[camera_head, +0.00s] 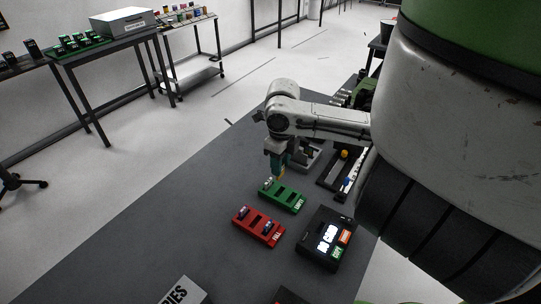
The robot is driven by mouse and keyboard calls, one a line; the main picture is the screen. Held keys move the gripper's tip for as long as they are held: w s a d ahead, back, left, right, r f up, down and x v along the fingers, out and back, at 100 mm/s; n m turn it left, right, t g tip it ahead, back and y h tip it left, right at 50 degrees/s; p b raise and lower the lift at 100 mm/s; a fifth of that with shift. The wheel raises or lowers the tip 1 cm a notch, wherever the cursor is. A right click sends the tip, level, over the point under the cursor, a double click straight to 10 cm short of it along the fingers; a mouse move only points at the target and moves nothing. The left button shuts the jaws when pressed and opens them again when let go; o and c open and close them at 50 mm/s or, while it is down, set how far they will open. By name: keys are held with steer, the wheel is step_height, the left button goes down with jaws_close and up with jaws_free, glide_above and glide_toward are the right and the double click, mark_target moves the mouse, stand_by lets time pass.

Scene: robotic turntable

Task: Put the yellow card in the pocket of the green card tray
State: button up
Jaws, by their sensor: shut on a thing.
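The green card tray (292,201) lies on the dark table in the middle of the view, with dark pockets and a white label reading EMPTY. My gripper (278,175) points down just above the back left end of this tray. It is shut on the yellow card (282,175), of which only a small yellow patch shows at the fingertips. The fingers hide most of the card. A small pale item stands at the tray's left end. I cannot tell whether the card touches the tray.
A red tray (270,241) marked FULL, holding dark cards, lies in front of the green one. A black device (318,255) with a NO CARD screen stands to the right. A grey fixture and a black tray (331,184) sit behind right. The table's left part is clear.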

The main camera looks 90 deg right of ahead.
stand_by(0.4)
steer(key=shift+f+b, duration=2.7)
steer(key=shift+f, duration=0.2)
steer(key=shift+f+b, duration=1.5)
steer(key=shift+f, duration=0.05)
steer(key=o, duration=1.1)
step_height(320, 180, up, 11)
steer(key=shift+f, duration=0.1)
steer(key=shift+s, duration=0.1)
